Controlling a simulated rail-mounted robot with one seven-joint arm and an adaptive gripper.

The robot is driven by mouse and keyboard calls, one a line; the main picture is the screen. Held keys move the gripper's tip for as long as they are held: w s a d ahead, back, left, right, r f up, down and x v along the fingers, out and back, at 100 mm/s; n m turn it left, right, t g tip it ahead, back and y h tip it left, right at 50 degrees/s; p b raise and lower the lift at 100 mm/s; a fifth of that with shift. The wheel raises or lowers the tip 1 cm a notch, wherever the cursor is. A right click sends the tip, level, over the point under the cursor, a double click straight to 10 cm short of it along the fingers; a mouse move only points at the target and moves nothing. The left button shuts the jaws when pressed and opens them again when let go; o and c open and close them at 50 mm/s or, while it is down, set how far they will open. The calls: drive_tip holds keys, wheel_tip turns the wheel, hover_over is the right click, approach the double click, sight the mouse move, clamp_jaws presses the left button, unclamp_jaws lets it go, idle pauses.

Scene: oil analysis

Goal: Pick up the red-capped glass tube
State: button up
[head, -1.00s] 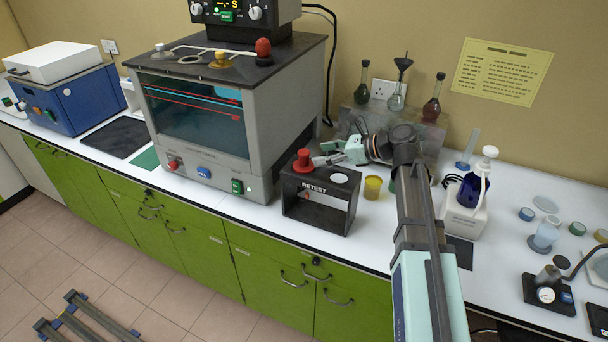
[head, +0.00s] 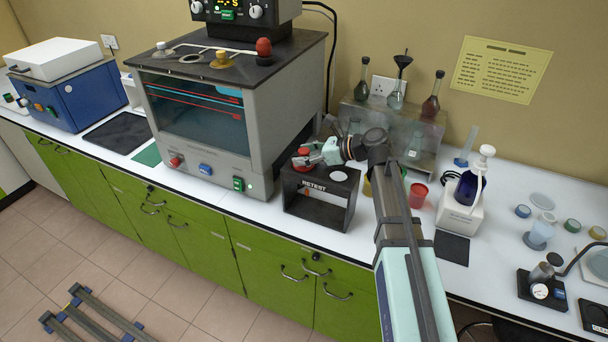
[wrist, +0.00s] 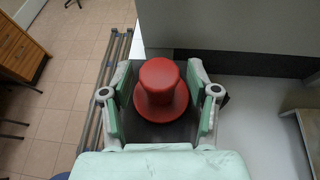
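A red cap (head: 302,163) shows at the top of the black RETEST stand; in the wrist view the red cap (wrist: 161,88) has a wide flange, and any glass below it is hidden. My gripper (head: 312,155) is at this cap, coming in from the right. In the wrist view my gripper (wrist: 161,100) is open, with one finger on each side of the cap and a small gap visible at each side. Another red cap (head: 264,47) stands on the machine's dark top, left of my gripper.
The RETEST stand (head: 318,208) sits near the counter's front edge, with a white disc (head: 339,176) on top. The large grey machine (head: 230,110) stands close on its left. A red cup (head: 418,194) and a clear flask stand (head: 432,130) are on the right.

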clamp_jaws()
drive_tip(key=shift+r, duration=0.1)
